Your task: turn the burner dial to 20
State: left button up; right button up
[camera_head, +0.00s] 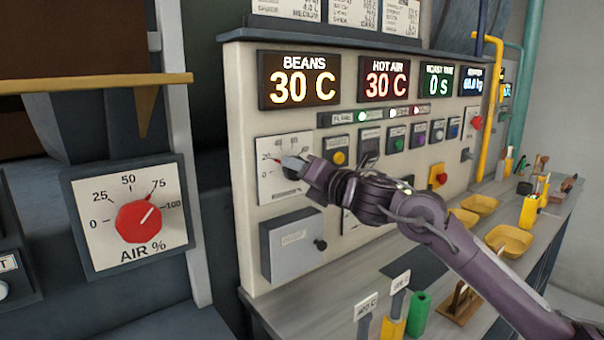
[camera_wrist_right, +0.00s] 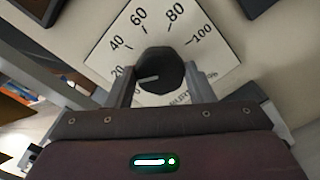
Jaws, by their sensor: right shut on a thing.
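The burner dial is a black knob (camera_wrist_right: 160,75) on a white plate (camera_wrist_right: 110,45) marked 0 to 100. Its white pointer line points left in the right wrist view, toward the low end near the 0 and 20 marks. The exact reading is hard to tell. In the head view the dial plate (camera_head: 268,185) is on the panel, with the knob mostly hidden by my right gripper (camera_head: 298,168). My right gripper is shut on the knob, with a finger on each side of it (camera_wrist_right: 160,92). My left gripper is not in view.
Displays above read BEANS 30 C (camera_head: 299,80) and HOT AIR 30 C (camera_head: 387,78). A red AIR % dial (camera_head: 138,221) stands at the left. A grey box (camera_head: 290,245) with a black knob is below the burner dial. Yellow trays (camera_head: 508,241) and tools lie on the counter.

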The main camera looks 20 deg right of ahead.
jog(key=shift+f, duration=0.15)
jog(key=o, duration=1)
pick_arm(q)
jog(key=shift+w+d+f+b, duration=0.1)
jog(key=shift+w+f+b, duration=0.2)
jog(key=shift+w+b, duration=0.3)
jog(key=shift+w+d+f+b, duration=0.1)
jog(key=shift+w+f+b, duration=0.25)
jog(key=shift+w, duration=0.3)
pick_arm(e)
jog(key=v, duration=0.7)
jog(key=shift+s+d, duration=0.1)
jog(key=shift+s, duration=0.25)
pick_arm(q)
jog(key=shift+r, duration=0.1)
